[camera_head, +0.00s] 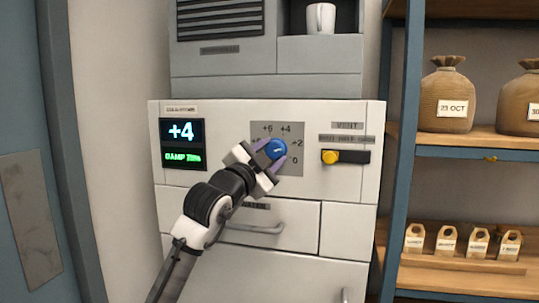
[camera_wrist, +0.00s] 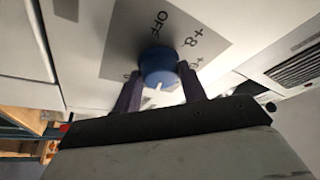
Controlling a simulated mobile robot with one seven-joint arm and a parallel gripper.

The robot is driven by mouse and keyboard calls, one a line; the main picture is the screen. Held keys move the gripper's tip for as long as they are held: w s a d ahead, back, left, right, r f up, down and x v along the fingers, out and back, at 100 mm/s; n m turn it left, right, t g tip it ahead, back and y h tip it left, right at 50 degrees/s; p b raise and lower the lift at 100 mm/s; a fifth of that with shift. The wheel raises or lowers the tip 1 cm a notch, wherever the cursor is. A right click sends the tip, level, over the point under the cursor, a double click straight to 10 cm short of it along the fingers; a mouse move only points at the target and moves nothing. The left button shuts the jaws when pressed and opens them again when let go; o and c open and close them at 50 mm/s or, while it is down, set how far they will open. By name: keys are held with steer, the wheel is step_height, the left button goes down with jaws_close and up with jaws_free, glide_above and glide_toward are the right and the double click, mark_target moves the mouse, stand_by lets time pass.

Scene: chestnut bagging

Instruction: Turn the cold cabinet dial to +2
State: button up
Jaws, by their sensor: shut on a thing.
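The blue dial (camera_head: 276,149) sits on a grey scale plate (camera_head: 297,129) on the front of the white cold cabinet (camera_head: 222,143). The scale shows +6, +4, +2 and 0 around it. My gripper (camera_head: 270,156) is shut on the dial, with a purple finger on either side. The wrist view also shows the dial (camera_wrist: 158,66) between my fingers, with a pale pointer mark on it and OFF and +8 on the plate beyond. The display (camera_head: 182,143) reads +4 in pale blue, with green text below that is hard to read.
A yellow knob (camera_head: 330,157) on a dark slot under the VENT label is right of the dial. A drawer handle (camera_head: 254,228) is below my gripper. Shelves at right hold sacks (camera_head: 447,95) and small boxes (camera_head: 447,242). A white cup (camera_head: 320,18) stands above.

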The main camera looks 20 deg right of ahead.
steer(key=o, duration=0.6)
steer(key=shift+w+r, duration=0.1)
steer(key=o, duration=0.3)
steer(key=shift+d, duration=0.1)
steer(key=shift+o, duration=0.2)
steer(key=b+v, duration=0.4)
steer(key=v, duration=1)
steer(key=shift+w, duration=0.1)
